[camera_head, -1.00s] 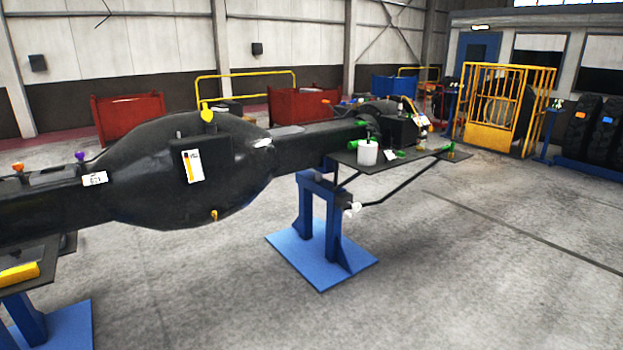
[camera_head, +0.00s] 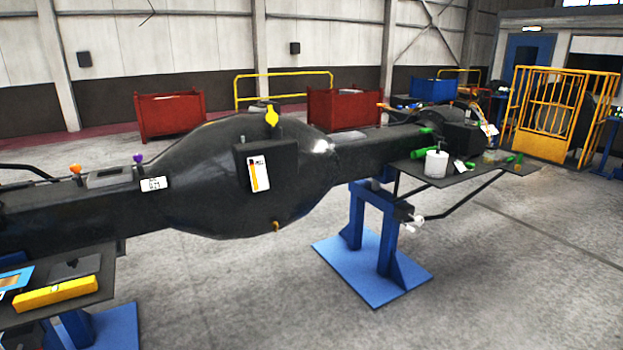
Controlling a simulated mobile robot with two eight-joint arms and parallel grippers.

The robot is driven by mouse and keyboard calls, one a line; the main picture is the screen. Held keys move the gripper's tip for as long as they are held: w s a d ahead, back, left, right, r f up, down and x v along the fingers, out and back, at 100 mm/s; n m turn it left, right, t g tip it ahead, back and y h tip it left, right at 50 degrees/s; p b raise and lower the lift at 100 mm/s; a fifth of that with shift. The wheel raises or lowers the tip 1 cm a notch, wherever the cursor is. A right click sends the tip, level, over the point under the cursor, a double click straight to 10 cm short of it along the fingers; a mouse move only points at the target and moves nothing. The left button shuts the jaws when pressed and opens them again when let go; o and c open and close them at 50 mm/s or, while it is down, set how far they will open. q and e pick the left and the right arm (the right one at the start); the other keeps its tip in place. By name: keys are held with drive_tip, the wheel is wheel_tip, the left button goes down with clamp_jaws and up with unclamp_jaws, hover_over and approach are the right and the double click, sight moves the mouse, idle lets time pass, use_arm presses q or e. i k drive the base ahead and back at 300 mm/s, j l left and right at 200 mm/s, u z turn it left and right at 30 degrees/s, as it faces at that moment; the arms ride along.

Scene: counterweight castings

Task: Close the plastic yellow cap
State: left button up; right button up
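A yellow cap (camera_head: 271,115) stands on top of the bulged middle of the black axle casting (camera_head: 215,185). Its fine shape is too small to tell, so I cannot say whether it is open or closed. A smaller yellow-orange fitting (camera_head: 276,227) sits low on the bulge. An orange cap (camera_head: 75,169) and a purple cap (camera_head: 138,158) stand on the casting's left arm. Neither of my grippers shows in the head view.
A blue stand (camera_head: 385,262) supports the casting's right side. A dark shelf (camera_head: 460,178) there holds a white tub (camera_head: 436,163) and green parts. At lower left, a dark tray (camera_head: 98,262) holds a yellow box (camera_head: 56,294). Red bins (camera_head: 172,115) stand behind. The front floor is clear.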

sight(271, 118)
drive_tip(key=i+j, duration=0.15)
drive_tip(key=j, duration=0.15)
drive_tip(key=i+j+u, duration=0.1)
drive_tip(key=j, duration=0.25)
drive_tip(key=i+j, duration=0.6)
drive_tip(key=i, duration=0.15)
